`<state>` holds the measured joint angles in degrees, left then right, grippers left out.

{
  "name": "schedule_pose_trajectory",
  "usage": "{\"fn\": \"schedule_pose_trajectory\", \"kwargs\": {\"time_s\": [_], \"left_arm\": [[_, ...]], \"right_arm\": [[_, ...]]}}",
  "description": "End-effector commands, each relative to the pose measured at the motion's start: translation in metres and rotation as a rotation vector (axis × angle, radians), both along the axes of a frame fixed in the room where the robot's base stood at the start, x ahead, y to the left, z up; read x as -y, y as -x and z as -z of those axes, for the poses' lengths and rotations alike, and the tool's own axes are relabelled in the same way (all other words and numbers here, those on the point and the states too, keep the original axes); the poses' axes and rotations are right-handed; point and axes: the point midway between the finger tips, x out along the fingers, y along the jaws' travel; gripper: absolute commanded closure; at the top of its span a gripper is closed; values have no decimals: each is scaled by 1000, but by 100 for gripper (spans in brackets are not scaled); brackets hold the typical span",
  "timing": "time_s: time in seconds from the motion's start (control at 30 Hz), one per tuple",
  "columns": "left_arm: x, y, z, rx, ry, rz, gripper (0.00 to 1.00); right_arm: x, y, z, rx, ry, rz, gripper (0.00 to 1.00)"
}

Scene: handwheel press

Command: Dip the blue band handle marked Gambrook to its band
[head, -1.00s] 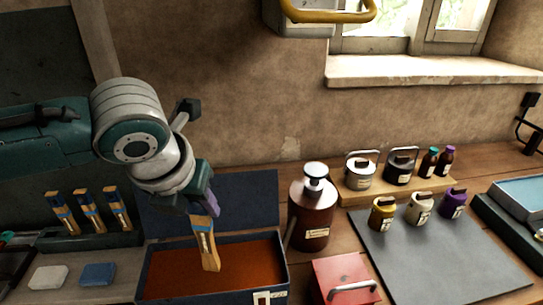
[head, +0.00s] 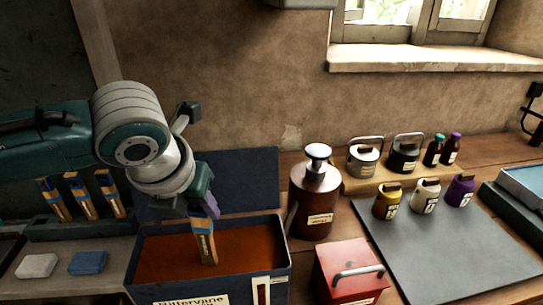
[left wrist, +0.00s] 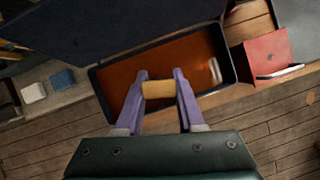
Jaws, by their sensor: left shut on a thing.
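My left gripper (head: 203,206) is shut on a wooden handle with a blue band (head: 204,243) and holds it upright over the open dark blue box (head: 285,262). The box holds a flat brown-orange filling (head: 160,255). The handle's lower end meets the filling in the head view; whether it is dipped in or just above is hard to tell. In the left wrist view the purple fingers (left wrist: 158,92) grip the handle's tan end (left wrist: 157,89). The name on the handle is not readable. My right gripper is not in view.
Several similar blue-banded handles (head: 82,195) stand in a rack at left. A white block (head: 37,265) and a blue block (head: 88,262) lie before it. A brown pump bottle (head: 314,200) and a red box (head: 349,272) stand right of the box. Small pots stand on a grey mat (head: 440,245).

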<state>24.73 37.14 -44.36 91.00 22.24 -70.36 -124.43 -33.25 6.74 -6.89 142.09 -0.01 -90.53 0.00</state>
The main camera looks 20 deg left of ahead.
Motion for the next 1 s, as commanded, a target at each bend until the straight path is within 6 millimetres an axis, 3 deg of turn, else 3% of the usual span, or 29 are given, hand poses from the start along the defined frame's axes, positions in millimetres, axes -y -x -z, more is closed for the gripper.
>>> {"fn": "schedule_pose_trajectory", "kwargs": {"time_s": [1.0], "left_arm": [[0, -1, 70, 1, 1, 0, 100]], "right_arm": [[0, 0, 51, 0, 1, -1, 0]]}}
